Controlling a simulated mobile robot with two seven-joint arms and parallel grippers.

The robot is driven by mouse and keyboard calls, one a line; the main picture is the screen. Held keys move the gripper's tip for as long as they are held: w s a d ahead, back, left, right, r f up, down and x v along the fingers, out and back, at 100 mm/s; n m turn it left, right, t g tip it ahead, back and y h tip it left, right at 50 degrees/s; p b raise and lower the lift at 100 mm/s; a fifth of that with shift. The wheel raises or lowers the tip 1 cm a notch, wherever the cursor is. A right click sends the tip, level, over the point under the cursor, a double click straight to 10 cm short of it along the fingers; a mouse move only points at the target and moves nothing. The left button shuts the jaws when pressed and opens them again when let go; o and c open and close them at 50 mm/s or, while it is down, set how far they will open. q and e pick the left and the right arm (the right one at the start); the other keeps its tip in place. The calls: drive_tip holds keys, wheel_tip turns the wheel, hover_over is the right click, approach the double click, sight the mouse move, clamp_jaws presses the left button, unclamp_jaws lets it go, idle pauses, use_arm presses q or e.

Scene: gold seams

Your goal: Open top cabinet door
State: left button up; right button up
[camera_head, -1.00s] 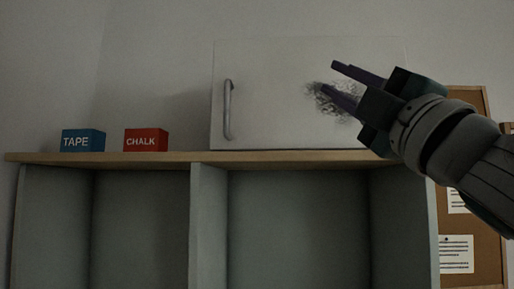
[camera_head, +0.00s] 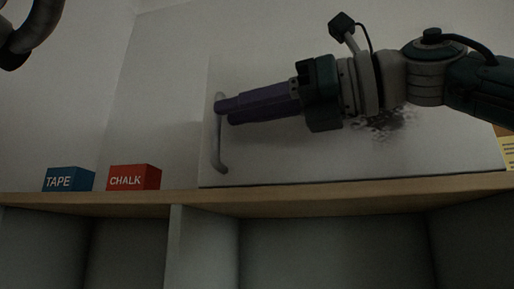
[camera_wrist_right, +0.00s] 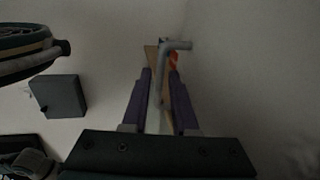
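The top cabinet door (camera_head: 275,155) is pale and stands shut above the wooden shelf, with a dark scribbled smudge behind my arm. Its grey vertical bar handle (camera_head: 219,150) is at the door's left edge. My right gripper (camera_head: 222,109) reaches in from the right, its purple fingers at the handle's upper part. In the right wrist view, the handle (camera_wrist_right: 163,72) lies between the two spread fingers (camera_wrist_right: 160,88), with gaps showing on both sides. A dark curved part of my left arm shows at the head view's top left corner; its gripper is out of view.
A blue TAPE box (camera_head: 68,180) and a red CHALK box (camera_head: 133,178) stand on the wooden shelf top (camera_head: 300,194), left of the door. Open compartments lie below. The wall left of the handle is bare.

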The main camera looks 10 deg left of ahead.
sight(215, 158)
drive_tip(key=p+x, duration=0.2)
drive_tip(key=x, duration=0.2)
use_arm(q)
wheel_tip(215, 158, up, 3)
drive_tip(key=shift+r, duration=0.15)
use_arm(e)
drive_tip(key=shift+d, duration=0.1)
clamp_jaws()
idle(1.0)
